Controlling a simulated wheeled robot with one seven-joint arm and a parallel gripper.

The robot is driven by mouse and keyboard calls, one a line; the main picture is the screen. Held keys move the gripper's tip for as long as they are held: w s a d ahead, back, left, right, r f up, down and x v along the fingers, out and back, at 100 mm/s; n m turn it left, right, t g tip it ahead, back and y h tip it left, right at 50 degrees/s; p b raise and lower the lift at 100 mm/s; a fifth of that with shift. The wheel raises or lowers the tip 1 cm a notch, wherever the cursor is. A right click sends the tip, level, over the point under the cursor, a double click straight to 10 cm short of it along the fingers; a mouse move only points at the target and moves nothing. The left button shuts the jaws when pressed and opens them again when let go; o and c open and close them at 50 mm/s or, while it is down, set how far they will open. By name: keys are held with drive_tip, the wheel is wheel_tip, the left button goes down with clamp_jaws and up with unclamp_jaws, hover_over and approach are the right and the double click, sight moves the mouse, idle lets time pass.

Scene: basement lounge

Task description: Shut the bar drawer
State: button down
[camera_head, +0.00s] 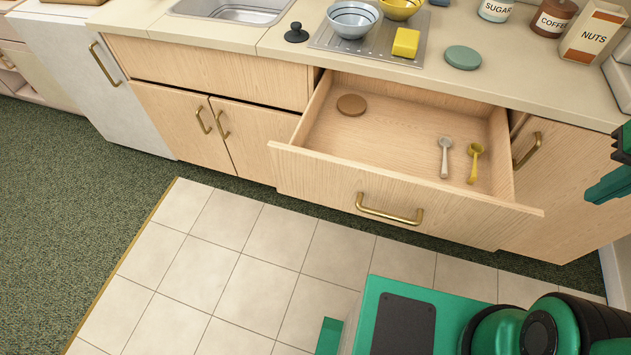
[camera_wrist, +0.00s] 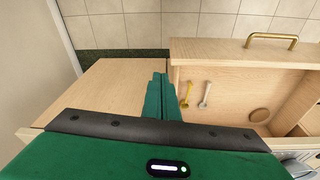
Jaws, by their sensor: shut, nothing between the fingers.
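The bar drawer (camera_head: 400,192) is pulled well out of the light wood counter, with a brass handle (camera_head: 389,209) on its front. Inside lie a brown disc (camera_head: 351,104), a pale scoop (camera_head: 445,157) and a yellow scoop (camera_head: 475,162). The drawer front (camera_wrist: 215,50) and its handle (camera_wrist: 271,41) also show in the wrist view. My gripper (camera_wrist: 160,88) is shut and empty, just beside the drawer's side in that view. In the head view only part of it shows at the right edge, right of the drawer and apart from its front.
A cupboard door (camera_head: 570,185) with a brass handle is right of the drawer. The counter (camera_head: 240,25) holds a sink, bowls, a yellow sponge (camera_head: 406,42), canisters and a nuts box (camera_head: 594,32). The tiled floor (camera_head: 280,260) before the drawer is clear left of my base.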

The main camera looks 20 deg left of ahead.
drive_tip(key=w+a+n+t+y, duration=0.1)
drive_tip(key=w+a+n, duration=0.3)
drive_tip(key=a, duration=0.3)
drive_tip(key=w+a+n+t, duration=0.1)
drive_tip(key=w+a+n, duration=0.3)
drive_tip(key=w+a, duration=0.15)
drive_tip(key=s+a+f+n, duration=0.2)
drive_tip(key=a+n, duration=0.4)
drive_tip(key=a, duration=0.3)
drive_tip(key=s+a+f+n+g, duration=0.1)
drive_tip(key=s+a+f+n, duration=0.1)
drive_tip(key=a+n, duration=0.5)
drive_tip(key=s+a+f+n, duration=0.2)
drive_tip(key=a+n, duration=0.5)
drive_tip(key=a, duration=0.4)
drive_tip(key=shift+f, duration=0.4)
drive_tip(key=s+a+f+n, duration=0.4)
drive_tip(key=s+a+n, duration=0.5)
drive_tip(key=a+n, duration=0.1)
drive_tip(key=shift+w+d+f, duration=0.1)
drive_tip(key=shift+w+f, duration=0.95)
drive_tip(key=shift+f, duration=0.55)
drive_tip(key=shift+w+d+f, duration=0.15)
drive_tip(key=shift+w+f, duration=0.9)
drive_tip(key=shift+f, duration=0.55)
drive_tip(key=shift+w+d+f, duration=0.1)
drive_tip(key=shift+w+f, duration=0.95)
drive_tip(key=shift+f, duration=0.55)
